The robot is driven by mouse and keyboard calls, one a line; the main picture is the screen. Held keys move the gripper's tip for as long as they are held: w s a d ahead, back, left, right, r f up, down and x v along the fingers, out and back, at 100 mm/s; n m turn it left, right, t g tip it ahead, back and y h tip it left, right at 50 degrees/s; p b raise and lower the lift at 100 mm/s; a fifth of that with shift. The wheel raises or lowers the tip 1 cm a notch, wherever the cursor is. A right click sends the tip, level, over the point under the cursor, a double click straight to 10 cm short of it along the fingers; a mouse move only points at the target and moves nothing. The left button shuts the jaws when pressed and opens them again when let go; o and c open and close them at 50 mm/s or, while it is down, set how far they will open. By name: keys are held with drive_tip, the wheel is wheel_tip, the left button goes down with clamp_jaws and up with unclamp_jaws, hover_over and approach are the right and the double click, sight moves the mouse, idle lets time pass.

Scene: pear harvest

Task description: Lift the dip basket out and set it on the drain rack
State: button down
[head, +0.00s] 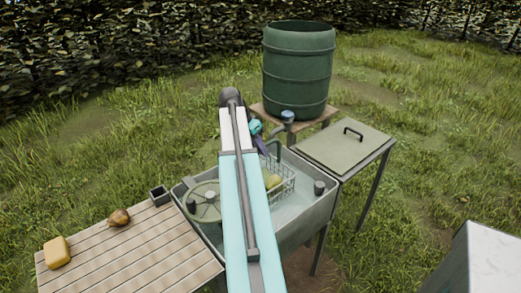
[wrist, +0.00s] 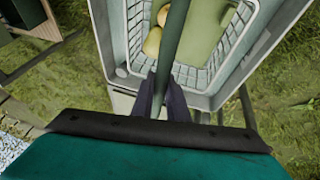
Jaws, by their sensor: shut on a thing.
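The dip basket (head: 287,186), a wire mesh basket with yellow-green pears (head: 273,182) in it, sits within the grey sink (head: 322,215) in the head view, partly hidden behind my arm. In the wrist view the white basket mesh (wrist: 228,50) shows ahead of my gripper, with pears (wrist: 153,42) inside. My gripper (wrist: 160,98) is shut on the basket's green handle (wrist: 174,48), which passes between the dark fingers. In the head view my gripper (head: 262,146) is above the basket. A slatted wooden surface (head: 130,255), perhaps the drain rack, stands left of the sink.
A yellow block (head: 57,252), a brown round thing (head: 120,217) and a small dark box (head: 159,195) are on the slats. A green barrel (head: 298,75) and a tap (head: 288,117) stand behind the sink. A lidded table (head: 330,150) adjoins its right side.

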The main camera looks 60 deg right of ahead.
drive_tip(key=shift+r, duration=0.15)
drive_tip(key=shift+r+p, duration=2.5)
drive_tip(key=shift+r, duration=1.7)
drive_tip(key=shift+r, duration=0.1)
